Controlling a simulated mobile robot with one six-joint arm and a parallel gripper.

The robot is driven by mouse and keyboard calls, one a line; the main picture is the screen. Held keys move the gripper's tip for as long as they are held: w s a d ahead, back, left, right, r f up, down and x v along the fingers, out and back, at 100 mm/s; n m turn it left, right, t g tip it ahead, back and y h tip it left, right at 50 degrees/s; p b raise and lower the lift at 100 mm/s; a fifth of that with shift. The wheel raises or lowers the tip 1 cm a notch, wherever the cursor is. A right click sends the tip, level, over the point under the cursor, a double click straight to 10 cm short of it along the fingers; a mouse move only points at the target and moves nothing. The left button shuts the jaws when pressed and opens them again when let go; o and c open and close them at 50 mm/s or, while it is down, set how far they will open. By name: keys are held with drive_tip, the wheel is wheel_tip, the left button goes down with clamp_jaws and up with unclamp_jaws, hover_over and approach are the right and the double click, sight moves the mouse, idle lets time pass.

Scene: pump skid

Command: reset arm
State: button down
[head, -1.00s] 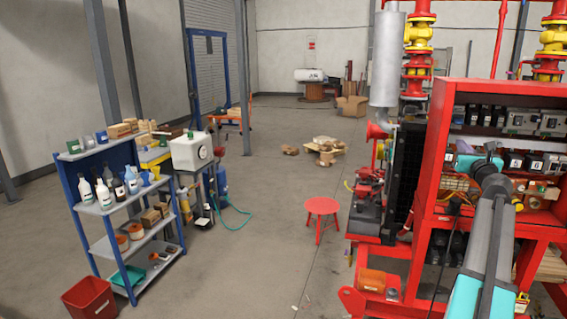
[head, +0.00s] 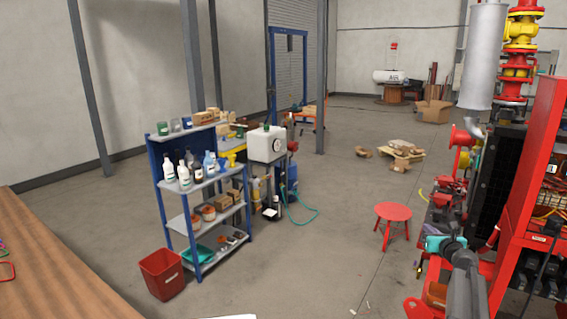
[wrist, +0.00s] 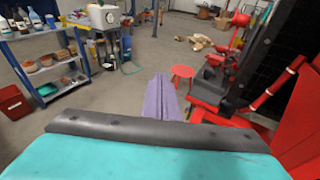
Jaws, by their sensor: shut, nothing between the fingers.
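My gripper (wrist: 160,84) shows in the wrist view as two greyish-purple fingers pressed together, pointing forward over the open floor. Nothing is held between them. In the wrist view a turquoise and dark grey part of my arm fills the bottom. In the head view my arm (head: 465,282) reaches up from the lower right, in front of the red pump skid (head: 540,165). The gripper itself is not clear there.
A red stool (head: 393,212) stands left of the skid. A blue shelf unit (head: 172,200) with bottles and a red bin (head: 161,273) stand further left. A wooden tabletop (head: 50,275) is at the lower left. Floor between shelf and stool is mostly clear.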

drive_tip(key=s+a+f+n+g+y+b, duration=0.15)
drive_tip(key=a+f+n+g+y, duration=0.35)
drive_tip(key=a+f, duration=1.9)
drive_tip(key=s+a+f+n+g+y+b, duration=0.1)
drive_tip(key=s+a+f+n+g, duration=0.1)
drive_tip(key=s+a+f+n, duration=0.55)
drive_tip(key=s+a+f+n+g+y+b, duration=0.1)
drive_tip(key=s+a+f+n+g+b, duration=0.15)
drive_tip(key=s+a+f, duration=0.85)
drive_tip(key=s+a+f+n+g+h, duration=0.1)
drive_tip(key=s+a+f+n+g, duration=0.35)
drive_tip(key=s+f, duration=0.5)
drive_tip(key=s+a+f+n+g, duration=0.3)
drive_tip(key=s+a+f+n, duration=0.25)
drive_tip(key=s, duration=0.65)
drive_tip(key=s+d+r+n+g+h, duration=0.2)
drive_tip(key=s+d+n+g+h, duration=0.2)
drive_tip(key=s+n, duration=0.9)
drive_tip(key=shift+s+d+b, duration=0.45)
drive_tip(key=shift+s+d, duration=0.35)
drive_tip(key=shift+d, duration=0.9)
